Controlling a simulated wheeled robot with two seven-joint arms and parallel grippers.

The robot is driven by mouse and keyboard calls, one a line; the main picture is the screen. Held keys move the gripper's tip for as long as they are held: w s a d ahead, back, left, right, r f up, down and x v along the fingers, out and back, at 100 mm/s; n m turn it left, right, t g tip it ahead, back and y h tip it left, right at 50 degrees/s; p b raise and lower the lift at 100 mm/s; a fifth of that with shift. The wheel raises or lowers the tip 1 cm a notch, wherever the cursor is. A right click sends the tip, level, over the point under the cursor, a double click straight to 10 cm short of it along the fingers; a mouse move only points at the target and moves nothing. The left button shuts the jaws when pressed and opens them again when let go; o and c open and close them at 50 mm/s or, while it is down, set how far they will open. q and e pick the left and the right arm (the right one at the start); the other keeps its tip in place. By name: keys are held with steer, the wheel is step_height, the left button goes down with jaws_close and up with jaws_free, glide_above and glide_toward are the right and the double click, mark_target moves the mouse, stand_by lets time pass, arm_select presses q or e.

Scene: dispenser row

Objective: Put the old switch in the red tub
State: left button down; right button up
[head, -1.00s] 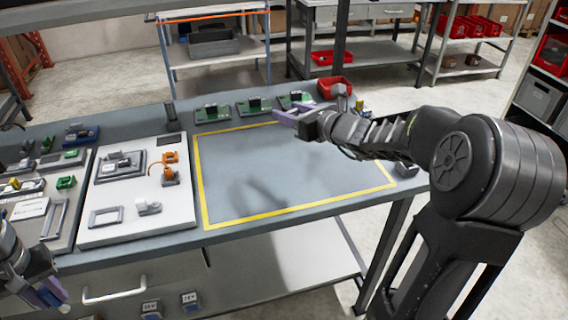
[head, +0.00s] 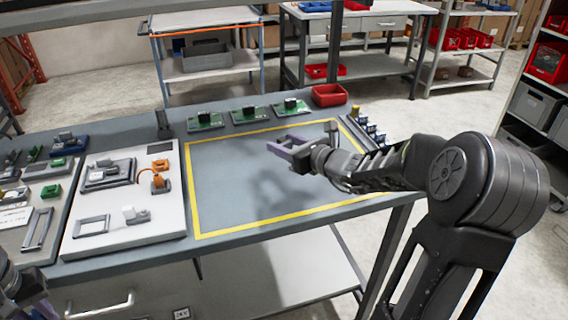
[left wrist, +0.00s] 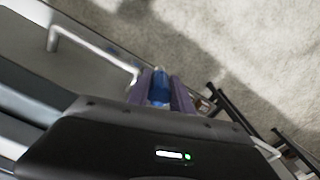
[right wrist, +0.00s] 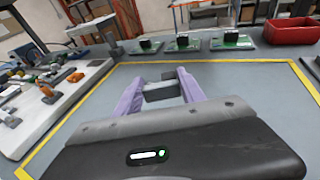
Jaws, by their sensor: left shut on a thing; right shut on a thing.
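The red tub (head: 329,95) stands on the far right part of the bench, and it also shows in the right wrist view (right wrist: 293,31). It looks empty, though its floor is hard to see. My right gripper (head: 281,146) is over the yellow-framed area, nearer to me and left of the tub. In the right wrist view it is shut on a grey block (right wrist: 162,91), which may be the old switch. My left gripper (left wrist: 160,88) is low by the bench's front edge, shut on a small blue thing (left wrist: 159,86), mostly hidden between its fingers.
Several green boards with black blocks (head: 250,114) line the bench's back edge. A white panel (head: 125,218) carries a grey frame and an orange connector (head: 160,182). Small parts in a row (head: 366,128) stand at the right edge. The yellow-framed area (head: 230,190) is clear.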

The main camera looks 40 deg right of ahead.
mark_target(285, 168)
arm_select(q)
steer(key=shift+f, duration=0.15)
arm_select(e)
steer(key=shift+f, duration=0.75)
arm_select(q)
steer(key=shift+f+b, duration=0.35)
steer(key=shift+b, duration=0.05)
arm_select(e)
steer(key=shift+f, duration=1.9)
